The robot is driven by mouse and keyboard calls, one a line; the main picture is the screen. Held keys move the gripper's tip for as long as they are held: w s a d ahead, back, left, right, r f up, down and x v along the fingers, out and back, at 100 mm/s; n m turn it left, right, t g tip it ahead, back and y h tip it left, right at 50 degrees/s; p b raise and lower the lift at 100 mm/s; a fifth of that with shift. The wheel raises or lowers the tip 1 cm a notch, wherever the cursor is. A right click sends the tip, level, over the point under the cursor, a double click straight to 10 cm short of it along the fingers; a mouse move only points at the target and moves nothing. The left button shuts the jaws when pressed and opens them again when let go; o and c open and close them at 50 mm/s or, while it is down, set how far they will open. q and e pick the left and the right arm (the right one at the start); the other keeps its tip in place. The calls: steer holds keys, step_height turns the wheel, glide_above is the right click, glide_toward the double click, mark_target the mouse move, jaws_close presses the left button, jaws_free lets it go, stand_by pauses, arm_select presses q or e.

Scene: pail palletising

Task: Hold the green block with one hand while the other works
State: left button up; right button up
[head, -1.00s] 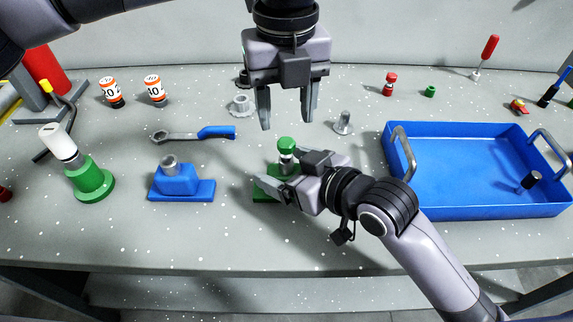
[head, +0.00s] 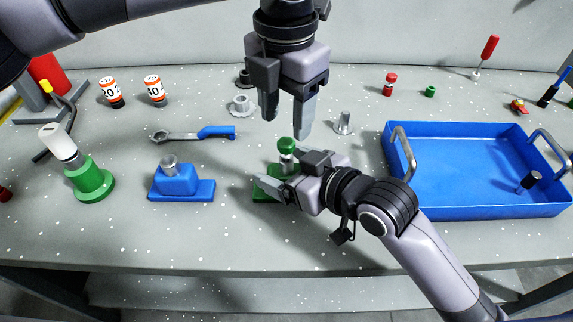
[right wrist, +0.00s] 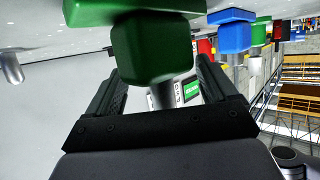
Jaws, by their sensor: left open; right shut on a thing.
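The green block (head: 262,194) stands on the bench in front of me, partly hidden by my right gripper. A small round green top (head: 287,145) on a metal stem stands up from it. My right gripper (head: 284,172) is shut on the green block from the right side. The right wrist view shows the green block (right wrist: 150,52) between the two dark fingers. My left gripper (head: 286,122) is open and empty, pointing down just above and behind the green top. A gap shows between its fingertips and the top.
A blue block (head: 180,187) with a metal piece stands to the left, and a green stand (head: 92,184) with a white-topped piece farther left. A blue-handled wrench (head: 193,133) lies behind. The blue tray (head: 455,205) is at right. A metal part (head: 343,124) stands near my left gripper.

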mark_target(286, 141)
arm_select(q)
steer(key=m, duration=0.3)
steer(key=shift+f+m, duration=0.2)
steer(key=shift+m, duration=0.2)
steer(key=m, duration=0.3)
steer(key=shift+f+m, duration=0.15)
steer(key=shift+m, duration=0.25)
steer(key=shift+f, duration=2)
jaws_close()
